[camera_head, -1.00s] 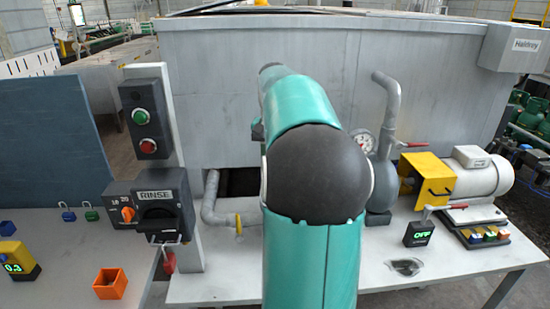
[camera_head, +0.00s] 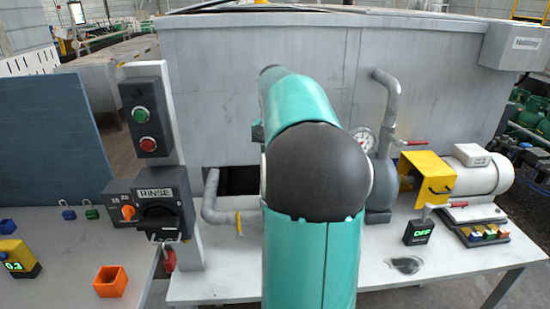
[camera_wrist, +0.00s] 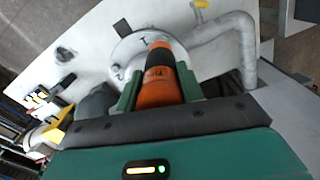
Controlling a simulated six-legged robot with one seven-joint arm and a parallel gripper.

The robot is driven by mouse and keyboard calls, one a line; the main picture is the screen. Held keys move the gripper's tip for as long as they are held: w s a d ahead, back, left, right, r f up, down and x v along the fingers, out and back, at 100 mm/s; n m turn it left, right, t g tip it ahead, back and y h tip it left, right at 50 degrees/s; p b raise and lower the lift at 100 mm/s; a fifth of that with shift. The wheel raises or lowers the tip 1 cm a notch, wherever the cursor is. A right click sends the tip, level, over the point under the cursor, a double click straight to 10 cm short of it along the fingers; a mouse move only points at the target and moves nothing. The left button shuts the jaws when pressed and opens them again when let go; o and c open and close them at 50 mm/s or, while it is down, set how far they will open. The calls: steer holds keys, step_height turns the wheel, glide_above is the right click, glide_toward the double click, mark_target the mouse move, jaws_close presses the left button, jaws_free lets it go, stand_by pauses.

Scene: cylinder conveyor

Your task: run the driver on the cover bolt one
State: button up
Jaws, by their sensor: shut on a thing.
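My gripper (camera_wrist: 157,92) shows in the wrist view with its two green fingers shut on an orange driver (camera_wrist: 158,88). The driver has a dark band near its far end and points away from the gripper toward a round pale cover (camera_wrist: 128,50). Small dark bolt-like marks show near the cover's left rim; I cannot tell which is bolt one. The driver hides part of the cover, and I cannot tell whether its tip touches a bolt. In the head view my arm hides the gripper, driver and cover.
A grey bent pipe (camera_wrist: 236,20) runs close to the right of the cover. In the head view, a gauge (camera_head: 361,141), a yellow guard (camera_head: 432,174) and a pale motor (camera_head: 480,172) stand right of my arm. The RINSE switch box (camera_head: 158,207) is left.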

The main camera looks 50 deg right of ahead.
steer(key=shift+f, duration=0.5)
stand_by(1.1)
steer(key=shift+r, duration=0.1)
stand_by(0.5)
steer(key=shift+r, duration=1.8)
